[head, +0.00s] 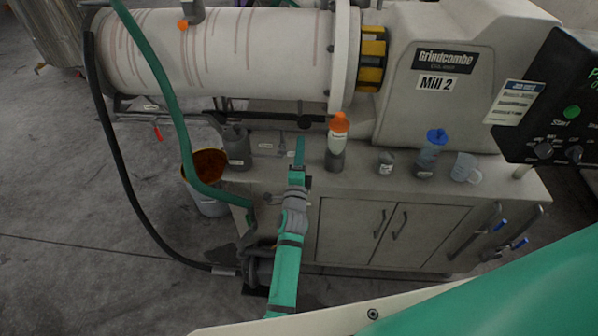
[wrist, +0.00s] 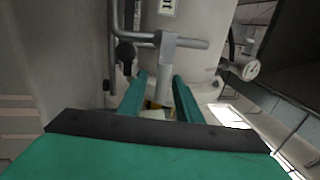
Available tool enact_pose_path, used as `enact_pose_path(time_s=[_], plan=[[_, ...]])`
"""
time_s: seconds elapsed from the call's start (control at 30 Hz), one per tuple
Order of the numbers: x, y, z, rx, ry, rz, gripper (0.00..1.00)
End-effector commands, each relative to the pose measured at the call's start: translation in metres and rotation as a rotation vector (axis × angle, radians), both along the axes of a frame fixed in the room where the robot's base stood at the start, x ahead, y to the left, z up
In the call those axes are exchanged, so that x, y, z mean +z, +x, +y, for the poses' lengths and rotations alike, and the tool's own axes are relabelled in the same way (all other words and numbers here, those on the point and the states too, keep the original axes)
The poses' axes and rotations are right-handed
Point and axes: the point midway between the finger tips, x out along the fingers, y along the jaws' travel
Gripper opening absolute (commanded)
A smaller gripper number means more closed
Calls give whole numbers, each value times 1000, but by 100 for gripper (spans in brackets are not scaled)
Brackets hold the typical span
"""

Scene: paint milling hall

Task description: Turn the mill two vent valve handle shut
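My gripper (head: 299,148) is in front of the mill, above the grey cabinet top; its green fingers look nearly edge-on in the head view. In the wrist view, my gripper (wrist: 160,92) has its two fingers clearly apart. A grey T-shaped handle (wrist: 182,43) with a crossbar stands just beyond the fingertips. Its stem runs down toward the gap between the fingers, and I cannot tell whether it touches them. Which handle is the vent valve's is not labelled legibly. The mill (head: 437,83) carries a "Mill 2" plate.
A black round knob (wrist: 125,53) and a bent pipe are left of the handle, a gauge (wrist: 252,68) to its right. An orange-capped bottle (head: 338,140) stands close right of my gripper, a dark can (head: 237,147) to the left. A green hose (head: 170,95) hangs at the left.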

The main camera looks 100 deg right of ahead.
Motion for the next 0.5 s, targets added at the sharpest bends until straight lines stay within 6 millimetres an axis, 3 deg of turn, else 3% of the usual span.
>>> enact_pose_path(time_s=[0.5], plan=[[-5,7,26,1,-1,1,31]])
